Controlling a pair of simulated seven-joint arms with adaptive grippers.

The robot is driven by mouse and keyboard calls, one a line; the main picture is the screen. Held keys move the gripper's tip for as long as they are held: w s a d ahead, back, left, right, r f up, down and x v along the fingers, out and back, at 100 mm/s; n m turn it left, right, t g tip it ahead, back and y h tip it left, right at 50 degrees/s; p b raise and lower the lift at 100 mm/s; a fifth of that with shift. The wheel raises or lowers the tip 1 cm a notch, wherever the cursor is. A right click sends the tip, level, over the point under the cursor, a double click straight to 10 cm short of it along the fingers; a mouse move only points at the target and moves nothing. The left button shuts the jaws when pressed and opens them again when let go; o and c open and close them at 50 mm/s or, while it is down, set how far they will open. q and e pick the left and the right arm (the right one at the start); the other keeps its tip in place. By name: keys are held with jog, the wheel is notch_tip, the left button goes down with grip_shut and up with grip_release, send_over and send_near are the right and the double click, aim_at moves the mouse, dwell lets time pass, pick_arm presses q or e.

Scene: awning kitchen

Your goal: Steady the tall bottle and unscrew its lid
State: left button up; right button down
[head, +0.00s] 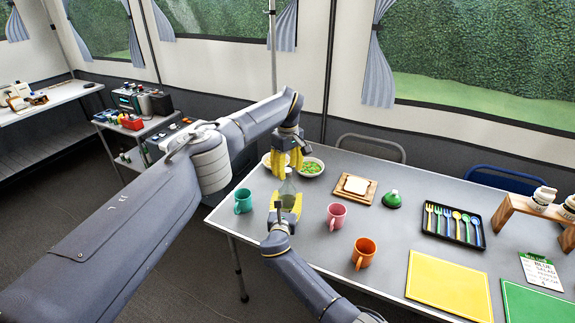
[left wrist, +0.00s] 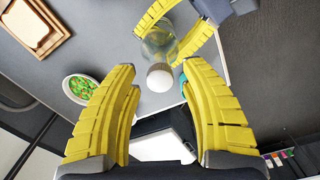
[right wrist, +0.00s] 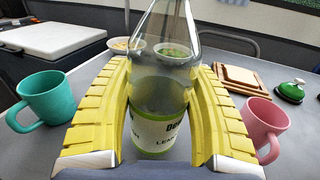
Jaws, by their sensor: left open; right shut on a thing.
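The tall clear bottle (head: 288,187) stands upright on the grey table; its green-edged label shows in the right wrist view (right wrist: 155,133). My right gripper (right wrist: 162,80) is shut around the bottle's body from the near side. My left gripper (head: 287,165) points down from above the bottle with its fingers apart. In the left wrist view, a white round lid (left wrist: 159,77) lies between and just beyond the open fingertips (left wrist: 160,68). The bottle's top is hidden by the left gripper in the head view and cropped in the right wrist view.
A teal mug (head: 243,201) stands left of the bottle, a pink mug (head: 336,215) right, and an orange mug (head: 364,252) nearer. A bowl of green and orange pieces (head: 311,167) stands behind. A bread board (head: 354,190) and green bell (head: 392,199) lie farther right.

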pick_arm(q)
jog(key=shift+f, duration=0.1)
grip_shut()
dwell(0.4)
